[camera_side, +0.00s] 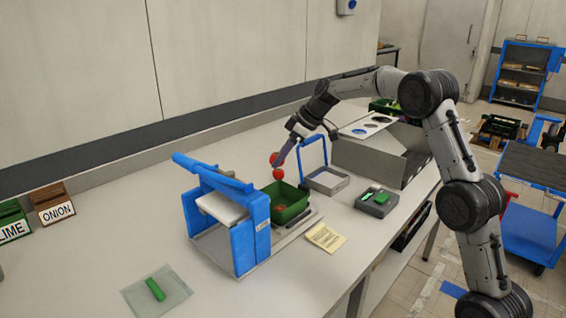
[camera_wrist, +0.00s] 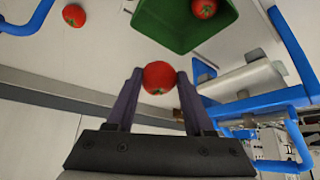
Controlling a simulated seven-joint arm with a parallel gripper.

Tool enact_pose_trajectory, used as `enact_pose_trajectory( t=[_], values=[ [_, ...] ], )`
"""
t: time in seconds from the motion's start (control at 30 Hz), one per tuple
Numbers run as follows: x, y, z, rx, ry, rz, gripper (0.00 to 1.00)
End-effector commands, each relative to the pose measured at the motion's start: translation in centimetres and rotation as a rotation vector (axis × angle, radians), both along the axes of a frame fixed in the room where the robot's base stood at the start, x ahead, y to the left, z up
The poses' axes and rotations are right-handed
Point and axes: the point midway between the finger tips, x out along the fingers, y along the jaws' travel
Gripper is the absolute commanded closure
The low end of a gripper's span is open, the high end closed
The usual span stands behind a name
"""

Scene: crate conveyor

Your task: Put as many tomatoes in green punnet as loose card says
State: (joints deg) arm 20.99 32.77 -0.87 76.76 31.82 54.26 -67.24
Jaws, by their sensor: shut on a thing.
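My gripper (camera_side: 280,168) is shut on a red tomato (camera_wrist: 158,77), which shows between the two fingers in the wrist view. In the side view this tomato (camera_side: 278,174) is held above the green punnet (camera_side: 293,214). The wrist view shows the punnet (camera_wrist: 172,38) at the top with one tomato (camera_wrist: 204,8) visible inside; part of the punnet is cut off. Another tomato (camera_wrist: 74,15) lies outside the punnet on a pale surface. The loose pale-yellow card (camera_side: 326,237) lies on the table in front of the punnet; its writing is too small to read.
A blue-framed device (camera_side: 252,234) stands left of the punnet. A grey tray with a blue handle (camera_side: 326,180) and a grey box with a green item (camera_side: 376,202) stand to the right. A green roll (camera_side: 155,289) lies on a sheet. LIME and ONION boxes (camera_side: 54,205) stand far left.

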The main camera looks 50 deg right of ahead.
Motion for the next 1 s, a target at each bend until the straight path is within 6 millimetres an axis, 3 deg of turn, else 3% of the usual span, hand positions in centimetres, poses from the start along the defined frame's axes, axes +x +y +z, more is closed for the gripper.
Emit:
enact_pose_trajectory(
  t=[0.13, 1.0],
  values=[
    [0.0, -1.0, -0.7, 0.0, 0.001, -0.02, 1.0],
    [0.0, -0.9, -8.6, 0.0, 0.001, -0.022, 1.0]
  ],
)
